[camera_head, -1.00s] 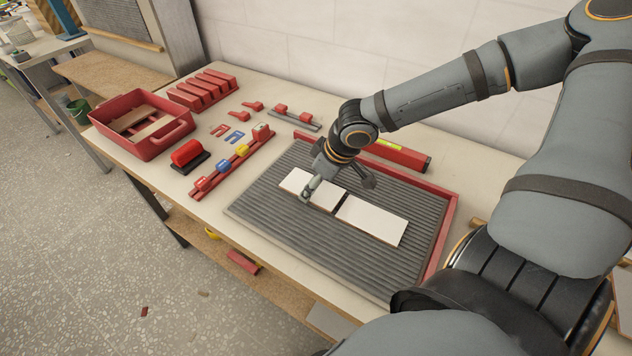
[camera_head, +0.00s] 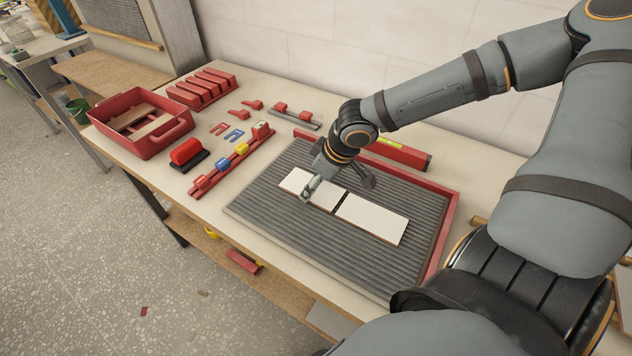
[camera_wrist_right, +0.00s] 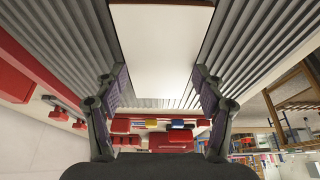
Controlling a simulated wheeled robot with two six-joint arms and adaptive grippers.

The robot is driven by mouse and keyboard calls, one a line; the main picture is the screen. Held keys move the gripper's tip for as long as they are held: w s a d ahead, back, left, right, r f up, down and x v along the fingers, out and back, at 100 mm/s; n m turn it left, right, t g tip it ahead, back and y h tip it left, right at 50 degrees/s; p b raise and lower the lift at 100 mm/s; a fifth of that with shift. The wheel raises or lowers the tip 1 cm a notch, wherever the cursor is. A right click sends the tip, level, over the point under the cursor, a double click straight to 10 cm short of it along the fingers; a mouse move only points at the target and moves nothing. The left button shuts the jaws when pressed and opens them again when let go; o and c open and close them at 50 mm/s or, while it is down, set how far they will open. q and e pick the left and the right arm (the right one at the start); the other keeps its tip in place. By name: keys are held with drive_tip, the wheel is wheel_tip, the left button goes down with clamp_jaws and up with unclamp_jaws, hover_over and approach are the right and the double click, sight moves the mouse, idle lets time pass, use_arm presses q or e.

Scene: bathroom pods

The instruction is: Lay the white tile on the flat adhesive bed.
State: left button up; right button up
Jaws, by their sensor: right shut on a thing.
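Two white tiles lie end to end on the grey ridged adhesive bed (camera_head: 275,223), with a thin dark gap between them. The right tile (camera_head: 372,218) is free of my gripper. My right gripper (camera_head: 312,190) is at the left white tile (camera_head: 294,180), shut across its width. In the right wrist view, the white tile (camera_wrist_right: 160,50) lies between the two finger pads of the gripper (camera_wrist_right: 158,90), with bed ridges on both sides. The tile looks flat at bed level; whether it fully touches the ridges cannot be told. My left gripper is not in view.
A red rail (camera_head: 446,235) edges the bed's right side, and a red level (camera_head: 400,153) lies behind. To the left are a red spacer rail (camera_head: 232,163), a red-handled block (camera_head: 186,152), a red tray (camera_head: 168,137) and a red rack (camera_head: 203,88). The bed's front is clear.

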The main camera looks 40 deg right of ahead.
drive_tip(key=o, duration=1.8)
drive_tip(key=shift+o, duration=0.3)
wheel_tip(320, 180, up, 6)
drive_tip(key=p, duration=0.5)
drive_tip(key=shift+p, duration=0.35)
